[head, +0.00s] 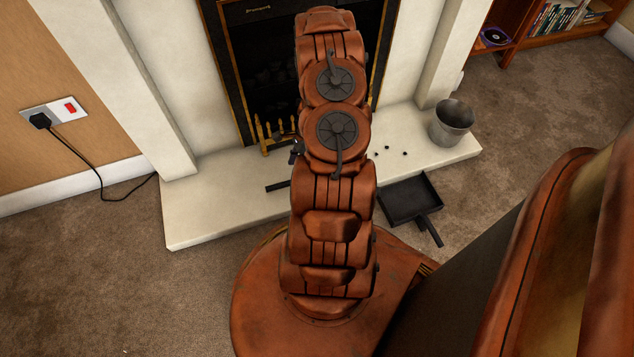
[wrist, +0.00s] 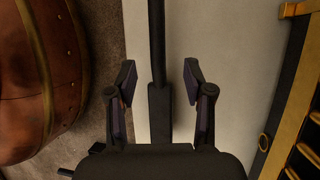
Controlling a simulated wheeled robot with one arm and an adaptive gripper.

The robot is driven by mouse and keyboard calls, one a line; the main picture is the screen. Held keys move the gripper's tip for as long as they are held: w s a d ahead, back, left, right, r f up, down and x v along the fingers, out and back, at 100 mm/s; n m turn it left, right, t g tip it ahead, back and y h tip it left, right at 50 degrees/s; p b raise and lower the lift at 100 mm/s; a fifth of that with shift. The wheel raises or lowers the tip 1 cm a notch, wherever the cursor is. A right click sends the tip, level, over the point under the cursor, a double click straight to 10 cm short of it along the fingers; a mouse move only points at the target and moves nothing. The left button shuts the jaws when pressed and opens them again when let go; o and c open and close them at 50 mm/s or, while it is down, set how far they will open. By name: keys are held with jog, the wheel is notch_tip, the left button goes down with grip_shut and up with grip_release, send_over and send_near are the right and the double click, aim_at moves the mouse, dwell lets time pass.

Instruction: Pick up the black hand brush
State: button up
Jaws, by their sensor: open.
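The black hand brush (head: 277,187) lies on the pale stone hearth (head: 220,215) in the head view. Only one dark end shows left of my arm, which hides the rest. In the wrist view a long black shape, which looks like the brush (wrist: 157,45), runs down from the top edge, narrow above and wider below. My gripper (wrist: 160,75) is open, with one finger on each side of this shape and a visible gap on both sides. The wider part passes behind the gripper's body. I cannot tell the height between fingers and brush. In the head view my arm mostly hides the gripper.
A black dustpan (head: 412,200) lies at the hearth's front edge, right of my arm. A grey metal bucket (head: 452,122) and several small dark lumps (head: 390,151) are on the hearth's right part. A brass-trimmed grate (head: 264,135) stands behind. The hearth's left part is clear.

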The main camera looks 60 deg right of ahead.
aim_at(292, 180)
jog(key=shift+b+x, duration=0.75)
jog(key=shift+x, duration=1.2)
jog(key=x, duration=0.1)
jog(key=b+x, duration=0.2)
jog(key=x, duration=0.1)
jog(key=shift+s+f, duration=0.15)
jog(key=shift+s, duration=0.15)
jog(key=shift+c, duration=0.3)
grip_shut()
